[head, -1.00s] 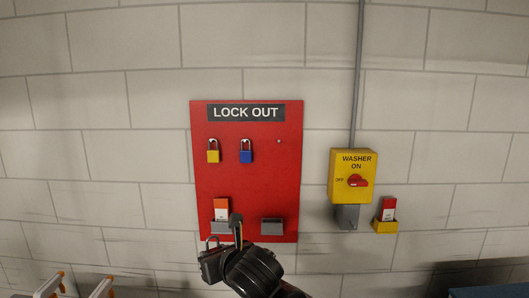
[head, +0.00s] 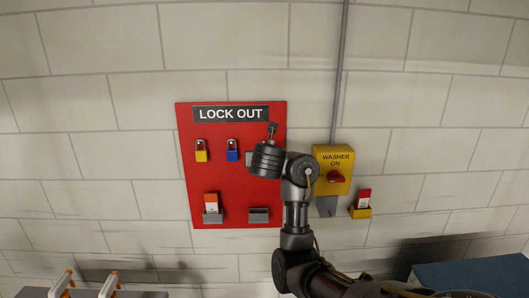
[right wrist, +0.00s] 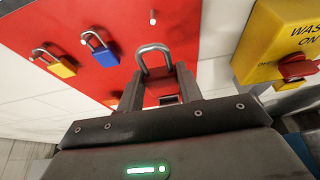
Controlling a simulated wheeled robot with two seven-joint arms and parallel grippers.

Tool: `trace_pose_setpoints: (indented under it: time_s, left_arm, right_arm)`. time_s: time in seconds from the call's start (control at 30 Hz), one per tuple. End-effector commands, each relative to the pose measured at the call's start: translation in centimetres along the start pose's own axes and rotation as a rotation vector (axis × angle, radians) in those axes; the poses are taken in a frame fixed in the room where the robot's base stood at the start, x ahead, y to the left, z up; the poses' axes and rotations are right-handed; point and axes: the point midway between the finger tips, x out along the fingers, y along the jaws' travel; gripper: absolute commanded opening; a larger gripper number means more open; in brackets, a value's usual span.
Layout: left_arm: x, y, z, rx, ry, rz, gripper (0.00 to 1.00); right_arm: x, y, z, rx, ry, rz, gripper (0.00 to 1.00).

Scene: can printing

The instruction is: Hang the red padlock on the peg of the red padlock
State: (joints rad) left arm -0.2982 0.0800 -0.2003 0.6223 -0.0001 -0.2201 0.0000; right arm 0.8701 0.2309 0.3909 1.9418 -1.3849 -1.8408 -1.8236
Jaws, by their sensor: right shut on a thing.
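My right gripper (head: 260,145) is raised in front of the red lockout board (head: 230,205) and is shut on a padlock. The arm hides that peg in the head view. My left gripper is not in view.
A yellow padlock (head: 201,154) and a blue padlock (head: 232,154) hang left of my gripper. Card holders (head: 213,218) and (head: 258,217) are on the board below. The yellow washer switch (head: 334,162) is close on the right, with a tag holder (head: 360,212) beside it.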

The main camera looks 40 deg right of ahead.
Motion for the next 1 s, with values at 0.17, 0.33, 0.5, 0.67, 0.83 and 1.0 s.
trace_pose_setpoints:
  time_s: [0.17, 0.33, 0.5, 0.67, 0.83, 1.0]
  left_arm:
    - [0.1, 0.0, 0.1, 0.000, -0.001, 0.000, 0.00]
    - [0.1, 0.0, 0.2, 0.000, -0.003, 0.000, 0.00]
    - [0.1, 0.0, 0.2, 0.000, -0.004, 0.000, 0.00]
    - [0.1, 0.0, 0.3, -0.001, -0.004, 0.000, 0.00]
    - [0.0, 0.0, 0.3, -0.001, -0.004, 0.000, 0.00]
    - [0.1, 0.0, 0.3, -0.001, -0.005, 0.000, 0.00]
  right_arm:
    - [0.1, -0.1, 0.0, 0.000, -0.001, -0.001, 0.00]
    - [0.7, -0.1, 0.3, -0.001, -0.003, -0.003, 0.00]
    - [1.6, -0.1, 0.6, -0.003, -0.003, -0.003, 0.00]
    - [2.6, -0.1, 1.0, -0.005, -0.005, -0.002, 0.00]
    - [3.6, -0.1, 1.4, -0.005, -0.006, -0.001, 0.00]
    - [4.5, 0.1, 1.9, -0.008, -0.012, 0.001, 0.00]
